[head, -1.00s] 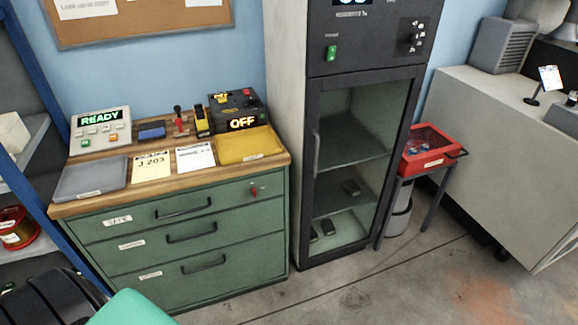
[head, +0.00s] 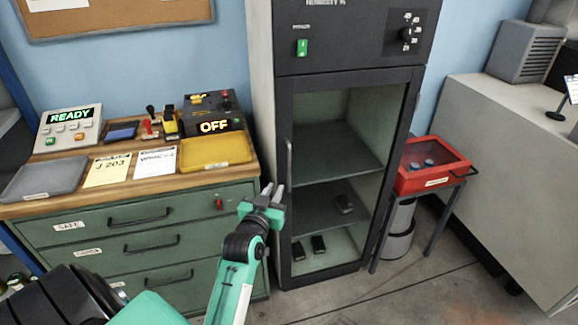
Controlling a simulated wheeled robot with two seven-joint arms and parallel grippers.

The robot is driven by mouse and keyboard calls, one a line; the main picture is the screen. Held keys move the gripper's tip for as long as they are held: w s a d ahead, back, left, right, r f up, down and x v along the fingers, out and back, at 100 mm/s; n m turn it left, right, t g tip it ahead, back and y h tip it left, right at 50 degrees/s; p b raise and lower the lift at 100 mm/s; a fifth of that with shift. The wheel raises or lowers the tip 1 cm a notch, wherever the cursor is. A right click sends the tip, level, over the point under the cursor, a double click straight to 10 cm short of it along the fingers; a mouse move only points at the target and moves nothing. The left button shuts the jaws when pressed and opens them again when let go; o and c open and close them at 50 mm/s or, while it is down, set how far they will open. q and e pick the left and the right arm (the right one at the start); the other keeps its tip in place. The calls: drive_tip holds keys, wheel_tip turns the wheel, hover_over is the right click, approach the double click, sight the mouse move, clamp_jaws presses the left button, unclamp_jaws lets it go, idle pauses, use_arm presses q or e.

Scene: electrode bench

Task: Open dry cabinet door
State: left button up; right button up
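The dry cabinet (head: 340,60) is a tall dark cabinet with a glazed door (head: 285,240) in a dark frame. The door looks shut. A thin vertical handle (head: 289,160) runs along the door's left edge. Shelves and several small dark items show through the glass. My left gripper (head: 273,190) is raised in front of the drawer unit, just left of and below the door handle. Its two fingers point up and stand a little apart, with nothing seen between them. It does not appear to touch the handle. My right gripper is not in view.
A green drawer unit (head: 150,221) with a wooden top stands left of the cabinet, carrying trays, papers and control boxes. A red case (head: 433,165) sits on a small stand to the right. A grey bench (head: 480,130) is farther right. The floor before the cabinet is clear.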

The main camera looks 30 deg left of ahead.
sight(288, 164)
use_arm(q)
drive_tip(key=p+x, duration=0.1)
drive_tip(key=x, duration=1.1)
drive_tip(key=shift+w+a, duration=0.1)
drive_tip(key=shift+w, duration=0.3)
drive_tip(key=shift+w+a, duration=0.15)
drive_tip(key=shift+w, duration=0.3)
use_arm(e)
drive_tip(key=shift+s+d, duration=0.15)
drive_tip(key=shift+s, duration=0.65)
use_arm(q)
clamp_jaws()
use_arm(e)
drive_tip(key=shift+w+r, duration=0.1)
